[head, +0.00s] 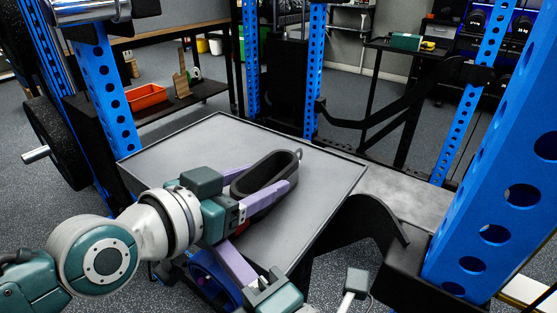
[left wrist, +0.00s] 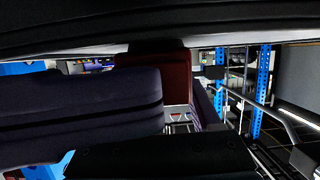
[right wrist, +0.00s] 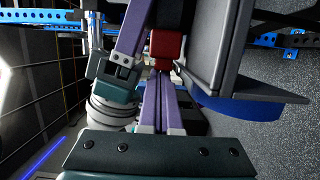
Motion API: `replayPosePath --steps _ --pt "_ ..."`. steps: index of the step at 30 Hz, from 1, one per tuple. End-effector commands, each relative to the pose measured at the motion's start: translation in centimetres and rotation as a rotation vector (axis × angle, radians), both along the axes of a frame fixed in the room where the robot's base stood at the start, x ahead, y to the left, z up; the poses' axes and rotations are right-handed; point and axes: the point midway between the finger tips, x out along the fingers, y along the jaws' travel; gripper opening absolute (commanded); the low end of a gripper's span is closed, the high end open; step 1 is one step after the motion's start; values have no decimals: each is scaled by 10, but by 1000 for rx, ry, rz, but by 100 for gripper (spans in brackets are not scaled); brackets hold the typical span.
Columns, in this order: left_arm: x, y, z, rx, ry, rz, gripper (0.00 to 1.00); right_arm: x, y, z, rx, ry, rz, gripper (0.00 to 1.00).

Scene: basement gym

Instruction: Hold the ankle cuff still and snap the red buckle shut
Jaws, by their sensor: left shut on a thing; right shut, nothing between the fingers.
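The ankle cuff (head: 276,163) is a dark oval band at the middle of the grey tray-like table top (head: 225,135). My left gripper (head: 270,177) has its purple fingers on either side of the cuff and is shut on it. The red buckle (right wrist: 166,46) is under the cuff in the right wrist view. It also shows in the left wrist view (left wrist: 152,88), and a sliver shows in the head view (head: 260,215). My right gripper (right wrist: 162,76) is shut and empty, its fingertips close to the buckle's end. I cannot tell whether they touch it, or whether the buckle is latched.
Blue perforated rack posts (head: 505,170) stand at the right, with more at the left and behind. A black curved arm (head: 365,218) is just right of the table's front. An orange bin (head: 146,96) sits on a shelf behind. The table's far left is clear.

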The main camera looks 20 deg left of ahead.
Motion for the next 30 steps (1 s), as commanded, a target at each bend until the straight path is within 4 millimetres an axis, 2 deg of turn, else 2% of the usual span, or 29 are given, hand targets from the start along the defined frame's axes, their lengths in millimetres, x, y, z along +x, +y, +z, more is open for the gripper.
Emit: replayPosePath --steps 5,19,26,30 --pt "0 0 0 0 1 0 1 7 -3 0 2 3 1 0" --pt "0 0 0 0 1 0 1 6 -6 0 3 4 0 0" --pt "0 0 0 0 1 0 1 -4 -19 -1 4 4 0 0" --pt "0 0 0 0 1 0 1 -14 -35 -1 1 4 1 0"
